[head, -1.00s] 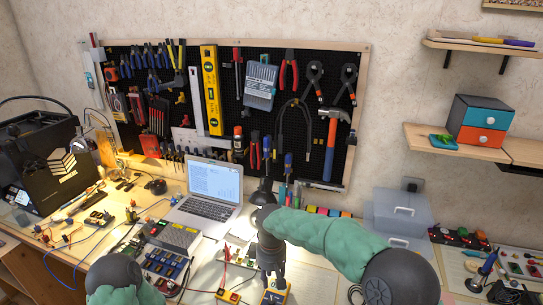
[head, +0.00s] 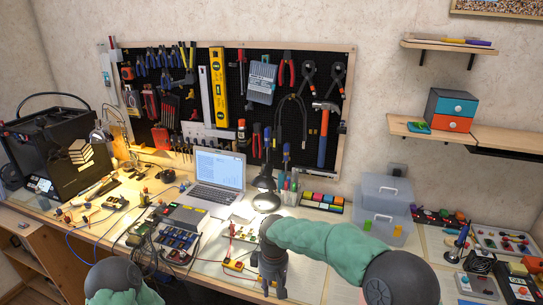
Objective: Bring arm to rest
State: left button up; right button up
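My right arm, with a green sleeve (head: 325,243), comes in from the lower right and bends down at a dark wrist. My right gripper (head: 273,288) points down over the front of the workbench (head: 215,275). Its two dark fingertips look apart, with nothing visible held between them. My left arm (head: 118,280) shows only as a dark joint and green sleeve at the bottom left; its gripper is out of view.
Left of my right gripper are a red and yellow device (head: 236,266) and a power supply box (head: 187,219). Behind are a laptop (head: 217,180) and black lamp (head: 265,190). A clear bin (head: 384,205) stands right. Tools hang on the pegboard (head: 232,100).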

jog(key=s+d+f+m+y, duration=0.15)
jog(key=s+f, duration=0.25)
jog(key=f, duration=0.5)
jog(key=s+d+f+m+y, duration=0.1)
jog(key=s+d+f+m, duration=0.25)
jog(key=f, duration=0.65)
jog(key=s+d+f+m, duration=0.2)
jog(key=s+f+m, duration=0.1)
jog(key=s, duration=0.5)
jog(key=s+d+f+m+y, duration=0.1)
jog(key=s+d+f+m, duration=0.1)
jog(key=s+f, duration=0.3)
jog(key=s+m, duration=0.1)
jog(key=s, duration=0.2)
jog(key=shift+s+d+f+m, duration=0.25)
jog(key=shift+d+f+m, duration=0.05)
jog(key=shift+d, duration=0.05)
